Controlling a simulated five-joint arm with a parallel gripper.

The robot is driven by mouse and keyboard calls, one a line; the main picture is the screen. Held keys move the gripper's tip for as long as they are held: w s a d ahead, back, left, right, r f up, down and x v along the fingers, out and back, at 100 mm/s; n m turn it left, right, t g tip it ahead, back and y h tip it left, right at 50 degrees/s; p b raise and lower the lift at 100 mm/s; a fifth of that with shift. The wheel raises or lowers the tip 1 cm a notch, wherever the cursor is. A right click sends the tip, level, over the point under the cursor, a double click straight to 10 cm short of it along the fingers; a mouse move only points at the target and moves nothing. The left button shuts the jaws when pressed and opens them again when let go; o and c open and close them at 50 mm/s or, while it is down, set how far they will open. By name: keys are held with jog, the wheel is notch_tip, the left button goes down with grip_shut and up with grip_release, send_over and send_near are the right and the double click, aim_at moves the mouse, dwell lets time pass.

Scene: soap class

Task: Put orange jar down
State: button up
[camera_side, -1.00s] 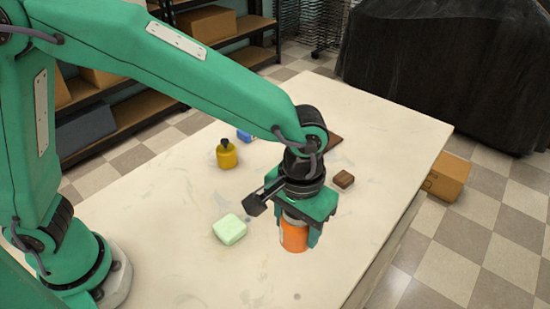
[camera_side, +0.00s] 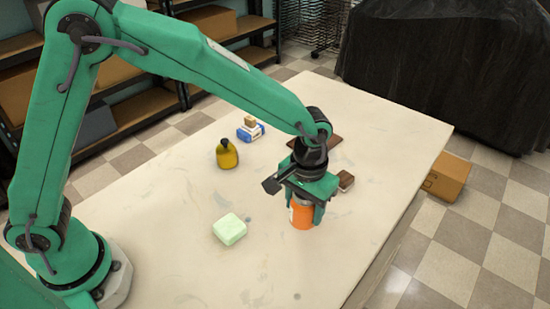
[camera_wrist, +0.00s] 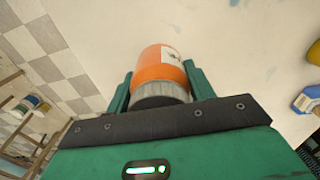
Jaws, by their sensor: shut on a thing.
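The orange jar (camera_side: 301,216) has a white label and a grey ribbed lid, which shows in the wrist view (camera_wrist: 160,92). My gripper (camera_side: 306,200) points down and is shut on the jar near its lid, with a green finger on each side in the wrist view (camera_wrist: 158,90). The jar is upright, at or very close to the tabletop (camera_side: 190,260). I cannot tell whether its bottom touches. The lid is mostly hidden by the gripper in the side view.
A pale green soap bar (camera_side: 229,229) lies left of the jar. A brown block (camera_side: 345,181) is close behind it on the right. The front of the table is clear.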

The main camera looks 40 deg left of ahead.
jog(key=shift+w+a+f, duration=0.25)
jog(key=shift+w+f, duration=0.1)
jog(key=shift+w, duration=0.15)
jog(key=shift+w+a+f, duration=0.25)
jog(key=shift+w+f, duration=0.05)
jog(key=shift+w, duration=0.2)
jog(key=shift+f, duration=2)
jog(key=shift+f, duration=0.15)
jog(key=o, duration=1.1)
notch_tip(320, 180, up, 12)
jog(key=shift+r, duration=0.2)
jog(key=shift+a, duration=0.1)
